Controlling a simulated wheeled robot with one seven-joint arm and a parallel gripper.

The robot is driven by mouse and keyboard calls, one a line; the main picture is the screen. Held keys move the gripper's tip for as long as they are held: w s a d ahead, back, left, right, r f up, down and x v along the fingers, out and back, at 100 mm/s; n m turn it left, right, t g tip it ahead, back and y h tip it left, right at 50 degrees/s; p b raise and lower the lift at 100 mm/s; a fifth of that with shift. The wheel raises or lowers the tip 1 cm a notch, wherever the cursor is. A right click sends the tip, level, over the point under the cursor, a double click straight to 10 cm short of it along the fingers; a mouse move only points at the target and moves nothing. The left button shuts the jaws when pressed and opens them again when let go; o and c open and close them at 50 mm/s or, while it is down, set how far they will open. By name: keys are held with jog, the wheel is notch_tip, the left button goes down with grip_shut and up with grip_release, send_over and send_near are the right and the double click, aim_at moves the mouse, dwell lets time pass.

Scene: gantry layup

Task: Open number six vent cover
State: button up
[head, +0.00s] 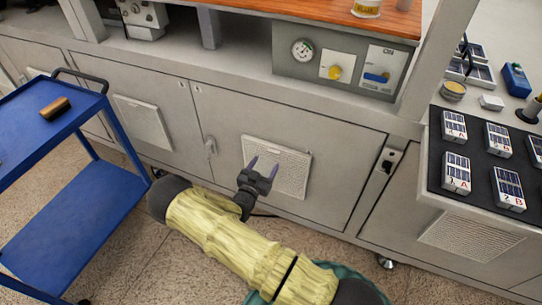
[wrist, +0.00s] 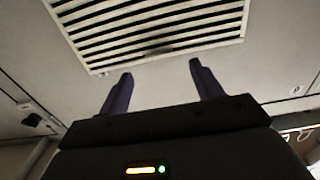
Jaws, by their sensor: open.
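A white louvred vent cover (head: 290,168) is set in the grey cabinet front, near the middle of the head view. It looks shut. In the wrist view its dark slats (wrist: 155,30) fill the top of the picture. I can read no number six on it. My gripper (head: 263,167) is in front of this cover's left part, fingers pointing up toward it. In the wrist view my gripper (wrist: 161,68) is open and empty, its fingertips just short of the cover's near edge. I cannot tell if they touch it.
Another vent cover (head: 143,122) is to the left, and another (head: 470,236) to the right. A blue cart (head: 75,200) stands at the left. A black mat (head: 437,150) with several labelled boxes lies at the right. A control panel (head: 335,65) is above.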

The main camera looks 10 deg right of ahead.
aim_at(273, 152)
jog(key=x, duration=0.5)
jog(key=shift+w+d, duration=0.2)
jog(key=shift+d, duration=0.1)
jog(key=c, duration=1.4)
